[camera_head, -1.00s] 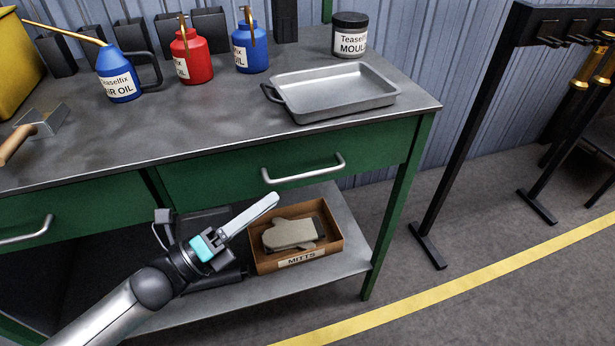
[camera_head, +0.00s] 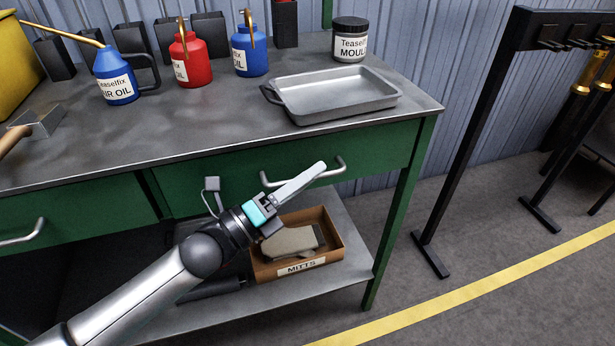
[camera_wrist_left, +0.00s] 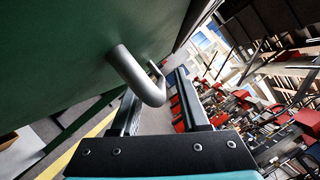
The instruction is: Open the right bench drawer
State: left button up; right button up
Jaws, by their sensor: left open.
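The right bench drawer (camera_head: 230,183) has a green front and is shut under the grey bench top. Its silver bar handle (camera_head: 341,168) is partly hidden behind my left gripper (camera_head: 322,166) in the head view. In the left wrist view the handle (camera_wrist_left: 138,77) rises from the green drawer front (camera_wrist_left: 75,50) and reaches toward the gap between the fingers of my left gripper (camera_wrist_left: 160,110). The gripper is open, its fingers apart around the end of the handle. I cannot tell whether they touch it. My right gripper is not in view.
A cardboard box of mitts (camera_head: 335,243) stands on the lower shelf (camera_head: 355,225) below my left gripper. A grey metal tray (camera_head: 335,92) sits on the bench top. A black rack (camera_head: 480,130) stands to the right, with clear floor between it and the bench.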

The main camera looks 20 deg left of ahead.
pick_arm(q)
grip_shut()
dwell(1.4)
